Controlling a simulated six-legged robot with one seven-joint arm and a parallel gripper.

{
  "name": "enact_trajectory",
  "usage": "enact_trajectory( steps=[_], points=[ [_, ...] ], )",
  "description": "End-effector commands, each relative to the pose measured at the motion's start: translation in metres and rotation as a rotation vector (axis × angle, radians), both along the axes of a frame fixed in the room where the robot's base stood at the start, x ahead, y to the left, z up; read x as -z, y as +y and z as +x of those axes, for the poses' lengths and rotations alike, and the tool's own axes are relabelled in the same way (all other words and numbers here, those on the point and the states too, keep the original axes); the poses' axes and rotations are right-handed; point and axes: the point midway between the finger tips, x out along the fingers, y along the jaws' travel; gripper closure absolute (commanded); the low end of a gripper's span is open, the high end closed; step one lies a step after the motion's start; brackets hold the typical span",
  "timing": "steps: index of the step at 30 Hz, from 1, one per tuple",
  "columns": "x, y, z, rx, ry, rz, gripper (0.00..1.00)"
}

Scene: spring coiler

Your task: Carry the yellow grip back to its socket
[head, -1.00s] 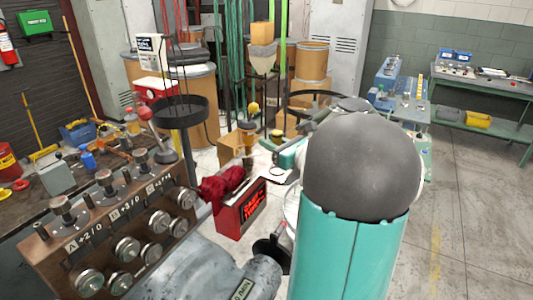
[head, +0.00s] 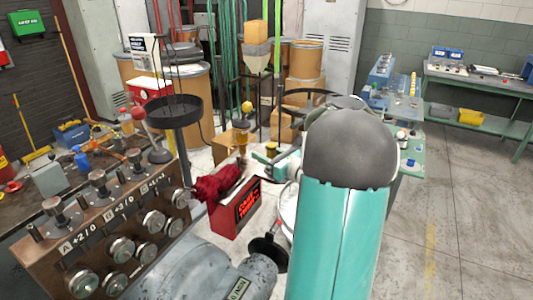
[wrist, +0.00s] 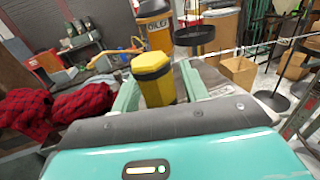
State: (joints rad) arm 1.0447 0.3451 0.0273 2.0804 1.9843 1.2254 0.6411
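The yellow grip (wrist: 153,78) is a faceted yellow piece with a wider cap, standing slightly tilted between the pale green fingers of my gripper (wrist: 158,92) in the wrist view. The fingers press against both its sides. In the head view, my gripper (head: 281,160) is beyond my teal arm, and the grip's yellow top (head: 271,147) shows just left of it. Its lower end is hidden. I cannot make out its socket for certain.
A red box (head: 236,208) with a crumpled red cloth (head: 217,184) is left of my gripper. A brown control panel (head: 105,230) with knobs stands front left. A round black tray (head: 178,111) is behind it. A workbench (head: 478,78) is far right; floor there is clear.

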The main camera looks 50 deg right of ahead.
Motion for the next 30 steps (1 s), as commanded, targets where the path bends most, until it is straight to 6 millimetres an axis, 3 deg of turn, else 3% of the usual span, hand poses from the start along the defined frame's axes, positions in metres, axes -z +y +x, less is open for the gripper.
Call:
enact_trajectory(
  steps=[13, 24, 30],
  points=[
    [-0.004, 0.0, -0.007, 0.001, 0.0, -0.001, 0.51],
    [-0.004, -0.002, -0.081, 0.004, 0.0, 0.0, 0.51],
    [-0.003, -0.003, -0.112, 0.002, 0.001, 0.0, 0.51]
  ],
)
